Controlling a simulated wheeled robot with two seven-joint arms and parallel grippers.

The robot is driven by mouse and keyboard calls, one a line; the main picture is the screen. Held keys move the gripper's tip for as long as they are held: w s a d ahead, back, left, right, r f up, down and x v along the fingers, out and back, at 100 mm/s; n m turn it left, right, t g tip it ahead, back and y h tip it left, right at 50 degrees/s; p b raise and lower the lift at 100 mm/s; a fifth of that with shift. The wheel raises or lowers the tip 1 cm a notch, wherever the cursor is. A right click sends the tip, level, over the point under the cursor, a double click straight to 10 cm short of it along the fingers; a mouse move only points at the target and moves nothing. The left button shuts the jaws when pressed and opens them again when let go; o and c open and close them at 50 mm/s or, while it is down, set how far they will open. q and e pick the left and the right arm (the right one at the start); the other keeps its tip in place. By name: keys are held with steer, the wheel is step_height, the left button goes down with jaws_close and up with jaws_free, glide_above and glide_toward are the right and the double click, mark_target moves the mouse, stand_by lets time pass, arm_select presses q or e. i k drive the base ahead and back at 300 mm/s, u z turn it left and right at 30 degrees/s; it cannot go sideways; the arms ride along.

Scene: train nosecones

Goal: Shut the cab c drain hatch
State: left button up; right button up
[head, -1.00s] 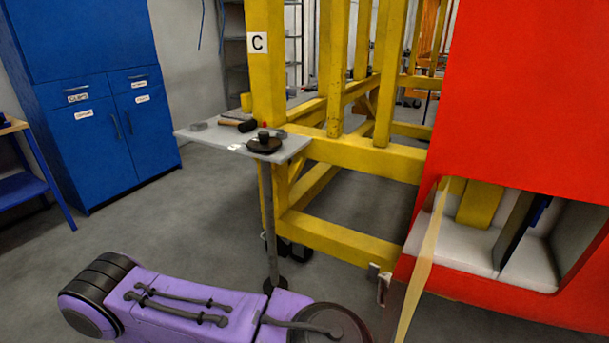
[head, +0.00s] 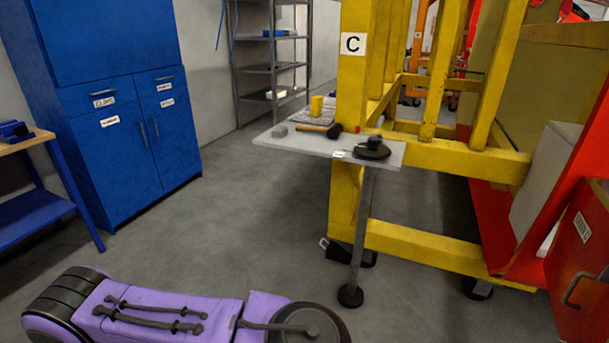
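The yellow stand marked C (head: 352,43) is right of centre in the head view. A red panel with a white label and a grey bar handle (head: 578,285) is at the lower right edge, cut off by the frame. It looks like the drain hatch, but the label is too small to read surely. Pale inner surfaces (head: 540,175) show beside it within red edging, so the opening appears uncovered there. The panel's hinge and far side are out of view. Neither of my grippers is in view.
A grey shelf table (head: 285,137) on a post with a round foot (head: 350,296) holds a mallet (head: 322,130) and a black round tool (head: 372,149). A blue cabinet (head: 130,130) and workbench (head: 35,205) stand left.

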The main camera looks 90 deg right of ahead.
mark_target(577, 252)
steer(key=z, duration=4.6)
steer(key=i, duration=1.6)
steer(key=z, duration=0.05)
